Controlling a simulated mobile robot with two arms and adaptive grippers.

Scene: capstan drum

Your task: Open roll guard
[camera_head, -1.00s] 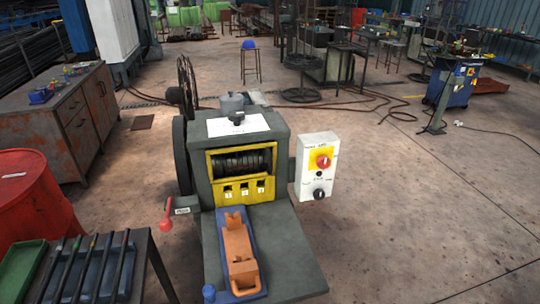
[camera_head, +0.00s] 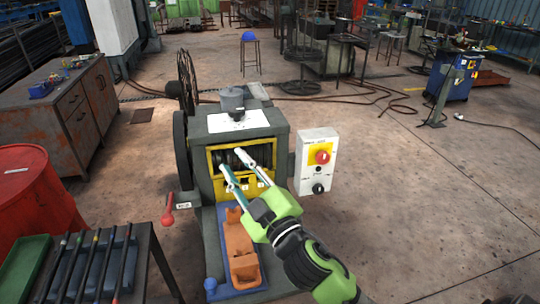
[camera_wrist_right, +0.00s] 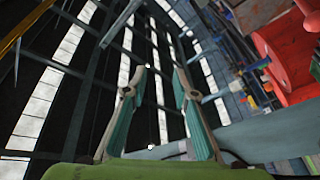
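The grey roll machine (camera_head: 203,124) stands in the middle of the head view. Its yellow roll guard (camera_head: 256,185) is on the front face, around an opening with dark rolls inside. My right gripper (camera_head: 231,160) is in front of the guard, and its fingers cover part of it. Its two fingers are apart with nothing between them; the gap also shows in the right wrist view (camera_wrist_right: 160,68). I cannot tell whether a fingertip touches the guard. The guard looks closed, though it is partly hidden. My left gripper is not in view.
An orange block (camera_head: 239,245) sits on a blue base below the guard. A white control box (camera_head: 318,162) with a red knob is at the right. A red-handled lever (camera_head: 168,205) is at the left. A tool table (camera_head: 90,262) stands front left.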

